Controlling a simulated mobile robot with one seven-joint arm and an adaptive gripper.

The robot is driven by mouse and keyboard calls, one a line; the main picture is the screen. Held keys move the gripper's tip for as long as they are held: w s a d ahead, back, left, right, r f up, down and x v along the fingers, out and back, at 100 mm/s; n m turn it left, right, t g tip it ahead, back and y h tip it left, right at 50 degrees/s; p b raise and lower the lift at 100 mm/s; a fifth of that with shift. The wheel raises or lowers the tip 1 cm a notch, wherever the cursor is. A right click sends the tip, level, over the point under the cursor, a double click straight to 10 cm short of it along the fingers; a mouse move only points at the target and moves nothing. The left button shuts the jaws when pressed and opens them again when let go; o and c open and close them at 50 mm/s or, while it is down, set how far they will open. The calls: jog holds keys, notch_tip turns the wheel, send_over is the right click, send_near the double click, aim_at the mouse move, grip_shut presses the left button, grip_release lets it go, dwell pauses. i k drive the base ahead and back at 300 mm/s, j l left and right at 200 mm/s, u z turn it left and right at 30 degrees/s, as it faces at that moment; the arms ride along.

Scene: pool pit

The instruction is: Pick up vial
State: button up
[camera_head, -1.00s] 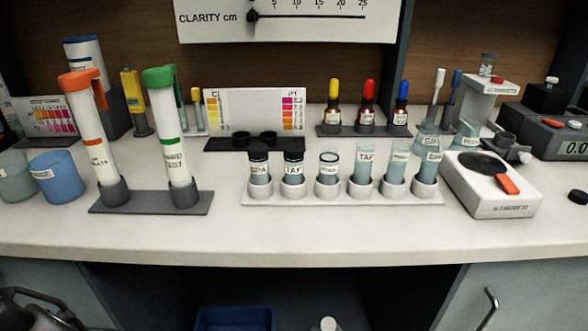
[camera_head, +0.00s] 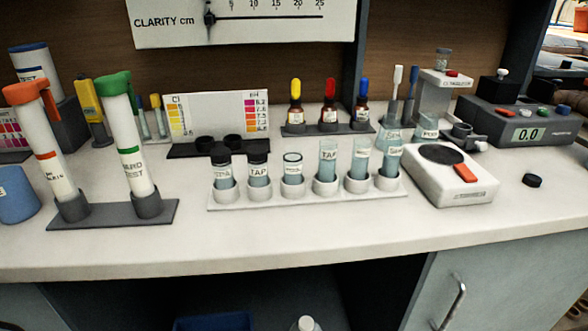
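Several small vials stand upright in a row in a white rack (camera_head: 226,201) near the front of the counter. The left two, a vial marked like "SPA" (camera_head: 223,178) and a vial marked "TAP" (camera_head: 259,177), have black caps. The third vial (camera_head: 292,172) shows a clear rim and no black cap. To its right are taller clear tubes with bluish contents: one marked "TAP" (camera_head: 327,162), another (camera_head: 360,160) and one at the right end (camera_head: 390,165). Each stands in its own round white holder. My gripper is not in view.
A grey stand (camera_head: 110,218) with two tall capped tubes is left of the rack. A white stirrer (camera_head: 455,185) is close on the right. Dropper bottles (camera_head: 328,117) and a colour chart (camera_head: 215,110) stand behind. The counter's front strip (camera_head: 280,240) is clear.

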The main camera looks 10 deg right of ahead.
aim_at(293, 157)
jog(key=l+u, duration=0.1)
jog(key=u, duration=0.3)
jog(key=l+u, duration=0.15)
jog(key=u, duration=0.25)
jog(key=l+u, duration=0.3)
jog(key=l, duration=0.3)
jog(key=k+l+u, duration=0.1)
jog(key=l+u, duration=0.2)
jog(key=l, duration=0.25)
jog(key=k+l, duration=0.1)
jog(key=l, duration=0.65)
jog(key=k+l+u, duration=0.1)
jog(key=l, duration=0.25)
